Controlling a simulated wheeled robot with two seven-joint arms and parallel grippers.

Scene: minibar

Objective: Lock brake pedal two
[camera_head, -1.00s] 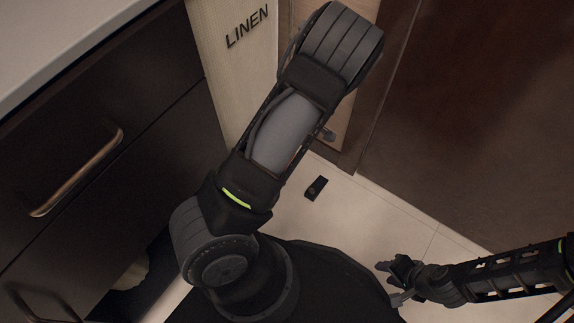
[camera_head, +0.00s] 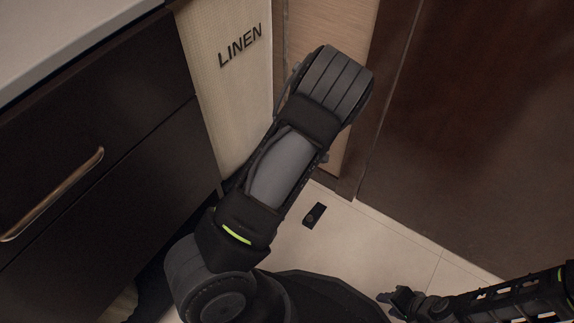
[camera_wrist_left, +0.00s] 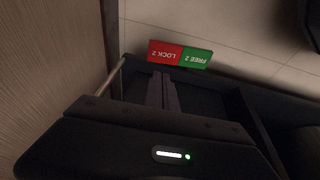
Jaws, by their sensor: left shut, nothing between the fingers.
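In the left wrist view, a brake pedal pair shows a red half marked LOCK 2 (camera_wrist_left: 165,52) and a green half marked FREE 2 (camera_wrist_left: 196,58). My left gripper (camera_wrist_left: 162,80) is shut and empty, its fingertips just short of the red half in the picture. I cannot tell whether they touch it. In the head view my left arm hides the left gripper and the pedals.
A dark drawer cabinet with a metal handle (camera_head: 55,195) stands at the left. A pale panel marked LINEN (camera_head: 230,85) is behind my left arm. A small black piece (camera_head: 314,215) lies on the tiled floor. A brown wall (camera_head: 480,120) closes the right side.

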